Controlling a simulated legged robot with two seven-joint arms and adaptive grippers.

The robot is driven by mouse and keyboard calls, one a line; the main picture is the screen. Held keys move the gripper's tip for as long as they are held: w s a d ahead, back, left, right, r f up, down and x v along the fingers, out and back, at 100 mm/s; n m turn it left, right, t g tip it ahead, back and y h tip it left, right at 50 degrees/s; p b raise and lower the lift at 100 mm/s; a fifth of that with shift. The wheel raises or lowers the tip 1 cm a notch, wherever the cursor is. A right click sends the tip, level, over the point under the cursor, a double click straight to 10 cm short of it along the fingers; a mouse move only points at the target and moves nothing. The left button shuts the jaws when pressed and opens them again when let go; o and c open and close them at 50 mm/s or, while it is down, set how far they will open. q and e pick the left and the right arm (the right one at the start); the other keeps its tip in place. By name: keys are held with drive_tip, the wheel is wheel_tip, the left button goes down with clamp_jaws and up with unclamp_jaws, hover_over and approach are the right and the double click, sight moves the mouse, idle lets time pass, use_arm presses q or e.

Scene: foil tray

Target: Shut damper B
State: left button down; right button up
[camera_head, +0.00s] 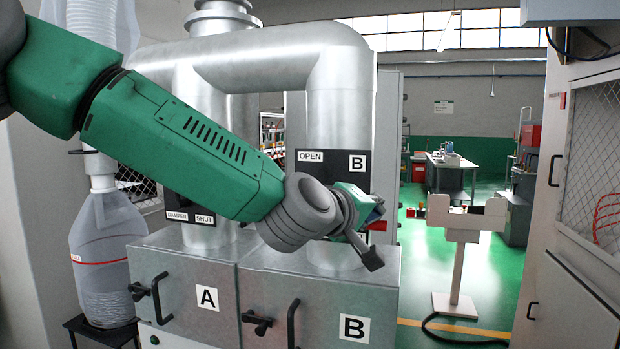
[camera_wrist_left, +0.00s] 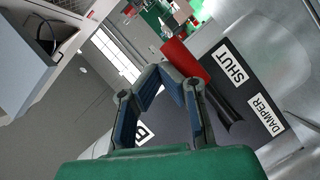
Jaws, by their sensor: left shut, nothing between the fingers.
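Damper B's dark plate (camera_head: 325,168) is on the right-hand pipe, with OPEN and B labels at its top. My left arm hides most of its lower part. A bit of the red lever handle (camera_head: 378,226) shows behind my left gripper (camera_head: 370,256). In the left wrist view the red handle (camera_wrist_left: 188,60) and its dark shaft (camera_wrist_left: 228,108) lie beside the SHUT label (camera_wrist_left: 232,66) and DAMPER label (camera_wrist_left: 266,115). The gripper (camera_wrist_left: 160,72) is shut and empty, its fingers close beside the handle; I cannot tell whether they touch. My right gripper is out of view.
Damper A's plate (camera_head: 180,205) is on the left pipe, partly behind my arm. A white stand (camera_head: 457,265) and open green floor lie to the right.

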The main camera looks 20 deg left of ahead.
use_arm(q)
drive_tip(key=shift+f, duration=0.3)
drive_tip(key=shift+w+r+p, duration=0.1)
drive_tip(key=shift+r+p, duration=0.35)
drive_tip(key=shift+r, duration=0.05)
wheel_tip(320, 180, up, 4)
drive_tip(key=shift+w+a+r+p, duration=0.1)
drive_tip(key=shift+p, duration=1.15)
drive_tip(key=s+r+b, duration=0.1)
drive_tip(key=s+r, duration=0.2)
drive_tip(key=s, duration=0.5)
drive_tip(key=shift+s+a+r+b, duration=0.15)
drive_tip(key=shift+s+r+b, duration=0.1)
drive_tip(key=shift+b, duration=0.15)
drive_tip(key=shift+f, duration=0.15)
